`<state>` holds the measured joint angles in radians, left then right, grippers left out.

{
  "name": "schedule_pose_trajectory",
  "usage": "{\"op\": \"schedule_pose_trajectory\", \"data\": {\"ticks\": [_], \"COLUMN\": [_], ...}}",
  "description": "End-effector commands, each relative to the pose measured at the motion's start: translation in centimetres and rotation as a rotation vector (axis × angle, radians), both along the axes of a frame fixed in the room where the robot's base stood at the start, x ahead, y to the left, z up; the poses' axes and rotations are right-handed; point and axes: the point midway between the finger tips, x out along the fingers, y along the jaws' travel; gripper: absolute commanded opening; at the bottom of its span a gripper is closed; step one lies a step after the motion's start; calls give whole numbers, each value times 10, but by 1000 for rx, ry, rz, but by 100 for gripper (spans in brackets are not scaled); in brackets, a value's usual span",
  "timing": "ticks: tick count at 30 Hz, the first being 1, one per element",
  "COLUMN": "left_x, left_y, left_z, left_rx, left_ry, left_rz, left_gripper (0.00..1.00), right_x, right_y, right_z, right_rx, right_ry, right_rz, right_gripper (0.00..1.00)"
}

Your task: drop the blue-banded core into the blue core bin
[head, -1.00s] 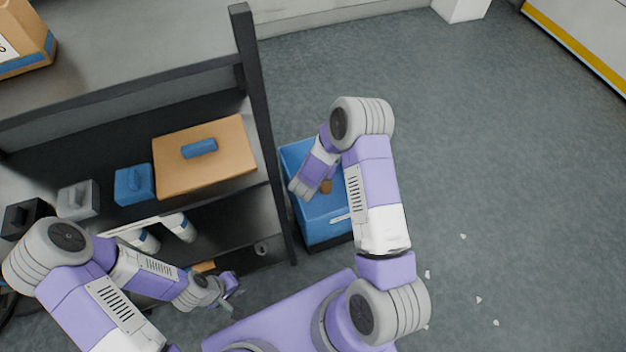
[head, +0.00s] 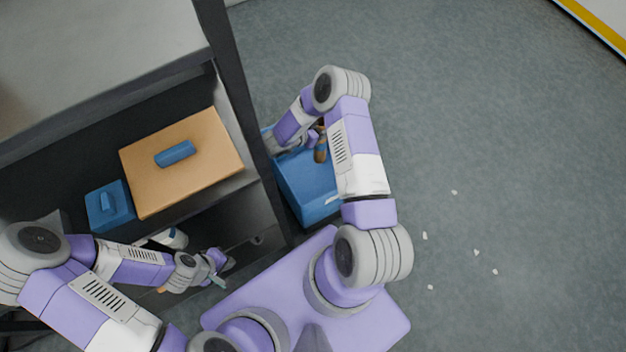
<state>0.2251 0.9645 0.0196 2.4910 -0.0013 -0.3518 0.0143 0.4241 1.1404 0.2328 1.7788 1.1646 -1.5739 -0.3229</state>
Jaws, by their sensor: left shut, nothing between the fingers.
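The blue core bin (head: 308,190) stands on the floor to the right of the shelf rack. The blue-banded core (head: 320,152), a short brown cylinder with a blue band, is upright over the bin's far part. My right gripper (head: 312,139) is at the core and appears shut on it; my arm partly hides the fingers and the bin. My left gripper (head: 221,268) is shut and empty, in front of the lower shelf at the rack's right end.
The dark rack (head: 236,110) has an upright post close to the bin. On its shelf are a cardboard box (head: 205,148) with a blue handle-like piece and a small blue box (head: 108,205). White scraps (head: 476,252) lie on the open floor at right.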

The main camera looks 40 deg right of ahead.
Motion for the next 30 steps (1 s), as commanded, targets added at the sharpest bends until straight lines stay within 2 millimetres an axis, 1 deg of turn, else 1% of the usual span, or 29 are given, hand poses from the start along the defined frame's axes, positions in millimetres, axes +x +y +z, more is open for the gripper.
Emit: {"op": "schedule_pose_trajectory", "data": {"ticks": [1,3,11,12,17,26,29,30], "left_x": [0,0,0,0,0,0,0,0], "left_y": [0,0,0,0,0,0,0,0], "left_z": [-7,-9,-8,-8,-8,-7,-4,-2], "left_rx": [0,0,0,0,0,0,0,0], "left_ry": [0,0,-1,-1,-1,-1,-1,-1], "left_rz": [0,0,0,0,0,0,0,0], "left_gripper": [0,0,0,0,0,0,0,0], "right_x": [0,0,0,0,0,0,1,1], "right_y": [0,0,0,0,0,0,0,0], "right_z": [-7,-9,-8,-8,-9,-8,1,7], "right_rx": [0,0,0,0,0,0,-1,-1], "right_ry": [-1,-1,-1,-1,-1,-1,-2,-3], "right_rz": [0,0,0,0,0,0,1,1], "right_gripper": [5,5,5,59,84,84,84,84]}}
